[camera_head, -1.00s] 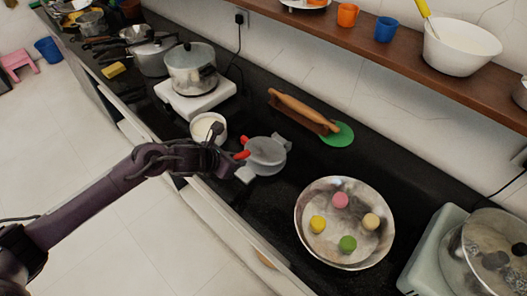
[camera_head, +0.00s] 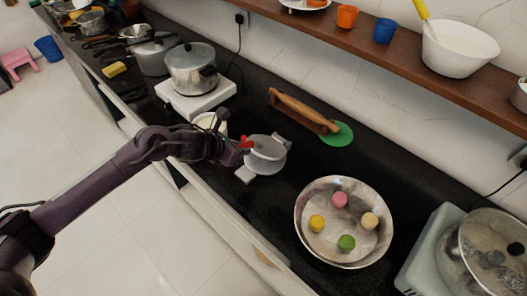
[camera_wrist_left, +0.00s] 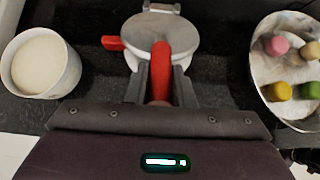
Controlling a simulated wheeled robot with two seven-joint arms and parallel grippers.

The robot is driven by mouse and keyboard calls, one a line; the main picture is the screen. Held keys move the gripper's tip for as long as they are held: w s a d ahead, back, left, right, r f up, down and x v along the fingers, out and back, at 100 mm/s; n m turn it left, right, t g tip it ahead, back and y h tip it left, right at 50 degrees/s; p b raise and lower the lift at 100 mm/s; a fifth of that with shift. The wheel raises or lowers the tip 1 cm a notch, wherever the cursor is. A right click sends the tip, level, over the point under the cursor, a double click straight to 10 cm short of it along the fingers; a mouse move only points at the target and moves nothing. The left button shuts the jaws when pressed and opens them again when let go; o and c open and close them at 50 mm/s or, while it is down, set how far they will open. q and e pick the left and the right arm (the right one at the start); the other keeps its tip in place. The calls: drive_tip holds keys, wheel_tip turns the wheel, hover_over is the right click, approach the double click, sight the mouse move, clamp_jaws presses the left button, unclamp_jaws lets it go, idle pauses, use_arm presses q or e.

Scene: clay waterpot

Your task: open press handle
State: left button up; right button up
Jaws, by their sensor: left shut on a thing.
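The grey metal press (camera_head: 267,152) lies on the dark counter, and its round plate looks flat. It also shows in the wrist view (camera_wrist_left: 150,30), with a hinge at its far end. It has a red handle (camera_wrist_left: 162,55) pointing toward me and a shorter red handle (camera_wrist_left: 113,43) at its left. My left gripper (camera_head: 236,150) is at the near left side of the press. In the wrist view its two fingers (camera_wrist_left: 162,82) are shut on the red handle pointing toward me. My right gripper is in neither view.
A white bowl (camera_wrist_left: 40,63) stands left of the press. A metal bowl with coloured balls (camera_head: 344,250) stands to its right. Behind are a rolling pin (camera_head: 300,108) and a green disc (camera_head: 338,134). A pot (camera_head: 190,68) stands on a white stove.

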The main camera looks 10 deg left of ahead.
use_arm(q)
drive_tip(key=shift+w+d+r, duration=0.2)
drive_tip(key=shift+r, duration=0.2)
drive_tip(key=shift+r, duration=0.1)
drive_tip(key=shift+w+d+r+p, duration=0.15)
drive_tip(key=shift+w+d+r, duration=0.25)
drive_tip(key=shift+r, duration=0.25)
drive_tip(key=shift+w+d+r+p, duration=0.15)
drive_tip(key=shift+w+d+r, duration=0.1)
drive_tip(key=shift+w+r, duration=0.3)
drive_tip(key=shift+r, duration=0.1)
drive_tip(key=shift+d, duration=0.1)
drive_tip(key=shift+w+d+r, duration=0.4)
drive_tip(key=shift+w+r, duration=0.15)
drive_tip(key=shift+r, duration=0.05)
drive_tip(key=shift+w+d+r, duration=0.4)
drive_tip(key=shift+w+r, duration=0.1)
drive_tip(key=shift+r, duration=0.05)
